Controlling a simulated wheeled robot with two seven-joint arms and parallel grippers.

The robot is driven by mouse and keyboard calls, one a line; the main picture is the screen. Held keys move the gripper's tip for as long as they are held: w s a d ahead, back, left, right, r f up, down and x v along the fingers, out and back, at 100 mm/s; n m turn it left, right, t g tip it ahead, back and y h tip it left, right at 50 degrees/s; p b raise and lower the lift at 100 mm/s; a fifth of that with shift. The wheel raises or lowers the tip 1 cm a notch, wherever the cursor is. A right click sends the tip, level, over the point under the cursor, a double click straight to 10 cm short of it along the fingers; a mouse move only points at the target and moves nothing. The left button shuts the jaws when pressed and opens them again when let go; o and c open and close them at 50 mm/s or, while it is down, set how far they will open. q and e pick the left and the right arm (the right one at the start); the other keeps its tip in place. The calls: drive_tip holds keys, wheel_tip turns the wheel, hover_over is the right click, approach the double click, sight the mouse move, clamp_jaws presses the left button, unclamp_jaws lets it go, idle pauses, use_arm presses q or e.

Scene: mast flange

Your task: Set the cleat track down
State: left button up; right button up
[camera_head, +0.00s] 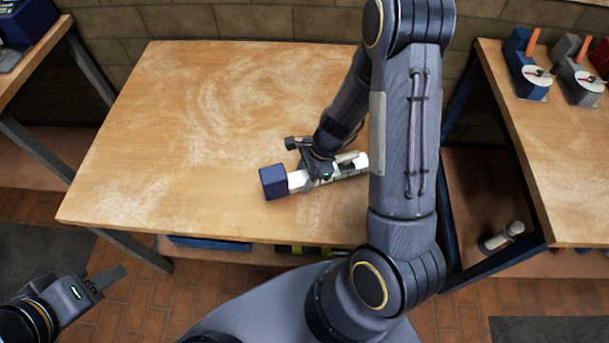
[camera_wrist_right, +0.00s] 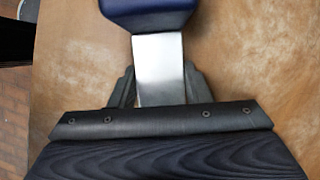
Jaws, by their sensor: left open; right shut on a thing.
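The cleat track (camera_head: 297,180) appears as a pale metal bar with a dark blue block (camera_head: 273,181) on its left end. It lies roughly level at the right part of the wooden table. My right gripper (camera_head: 318,174) is shut around the bar, right of the block. In the right wrist view, the silver bar (camera_wrist_right: 159,72) runs between the two fingers up to the blue block (camera_wrist_right: 148,12). Whether it touches the tabletop or is just above it, I cannot tell. My left gripper (camera_head: 104,279) is open and empty, low at the left, away from the table.
The wooden table (camera_head: 180,130) is bare left of the track. A second bench at right carries blue and grey devices (camera_head: 527,72) with orange handles. A white and grey cylinder (camera_head: 502,236) lies on the shelf below. Another bench stands at far left.

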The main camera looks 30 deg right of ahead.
drive_tip(key=shift+f, duration=0.15)
drive_tip(key=o, duration=1.2)
drive_tip(key=shift+o, duration=0.2)
drive_tip(key=shift+r, duration=0.4)
drive_tip(key=w+p+v, duration=0.1)
drive_tip(key=p+v, duration=0.2)
drive_tip(key=v, duration=0.8)
drive_tip(key=s+a+r+n+t, duration=0.2)
drive_tip(key=s+r+n, duration=0.6)
drive_tip(key=n, duration=0.1)
drive_tip(key=s+a+r+n+t, duration=0.2)
drive_tip(key=s+a+r+n, duration=0.1)
drive_tip(key=s+r+n, duration=0.5)
drive_tip(key=shift+a+r+n+t+h, duration=0.25)
drive_tip(key=shift+a+n+t+h, duration=0.15)
drive_tip(key=shift+n, duration=0.2)
drive_tip(key=shift+s, duration=0.1)
